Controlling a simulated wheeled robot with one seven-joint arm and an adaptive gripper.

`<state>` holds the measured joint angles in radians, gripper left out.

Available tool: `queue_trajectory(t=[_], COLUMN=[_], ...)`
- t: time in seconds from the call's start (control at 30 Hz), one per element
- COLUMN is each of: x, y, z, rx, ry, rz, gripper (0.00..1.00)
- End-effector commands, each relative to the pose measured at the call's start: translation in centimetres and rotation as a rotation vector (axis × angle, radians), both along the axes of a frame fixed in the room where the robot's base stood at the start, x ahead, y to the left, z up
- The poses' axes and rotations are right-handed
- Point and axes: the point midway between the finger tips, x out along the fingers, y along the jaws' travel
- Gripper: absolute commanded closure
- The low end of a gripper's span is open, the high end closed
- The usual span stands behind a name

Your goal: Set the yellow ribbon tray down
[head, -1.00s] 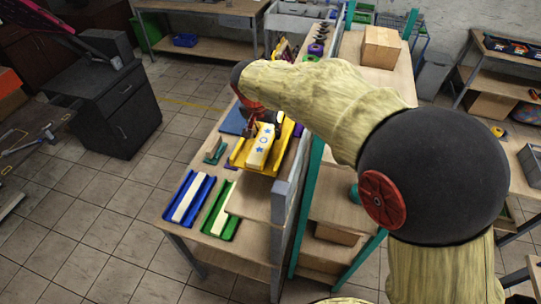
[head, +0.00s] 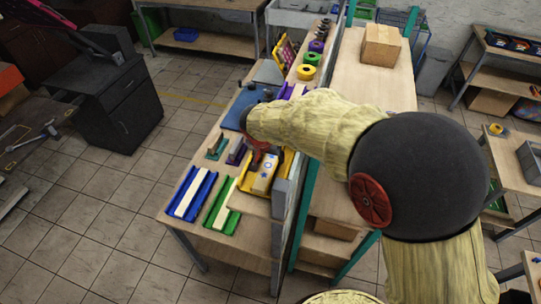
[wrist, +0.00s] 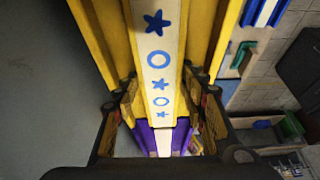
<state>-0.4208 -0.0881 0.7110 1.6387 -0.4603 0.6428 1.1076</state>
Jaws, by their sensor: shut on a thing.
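The yellow ribbon tray (head: 246,184) is a long channel with a white ribbon (head: 266,175) printed with blue stars and circles. In the head view it is at the bench's right side, behind and right of the green tray. My gripper (head: 259,152) is shut on it from above; my arm hides part of the tray. In the wrist view, the yellow tray (wrist: 110,35) runs between the fingers of my gripper (wrist: 166,105), with the ribbon (wrist: 158,45) facing the camera. Whether its underside touches the bench cannot be told.
A green tray (head: 213,213) and a blue tray (head: 183,210), both with white strips, lie at the bench's near end. A purple tray (wrist: 152,140) shows beyond my fingers. A blue plate (head: 236,112) lies behind. A grey upright panel (head: 281,205) stands close on the right.

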Motion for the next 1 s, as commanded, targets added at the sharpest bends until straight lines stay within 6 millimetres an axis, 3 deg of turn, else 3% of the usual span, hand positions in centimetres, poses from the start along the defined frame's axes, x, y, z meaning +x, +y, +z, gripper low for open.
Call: queue_trajectory(t=[0.13,0.17,0.4,0.83,1.0], x=[0.1,0.0,0.0,0.0,-0.7], y=[0.0,0.0,0.0,0.0,0.3], z=[-0.3,-0.2,-0.2,0.1,2.1], rx=[0.001,0.000,0.000,0.000,0.001], ry=[-0.001,0.000,0.000,0.000,-0.005], rz=[0.000,0.000,0.000,0.000,0.002], gripper=[0.93,0.56,0.43,0.40,0.40])
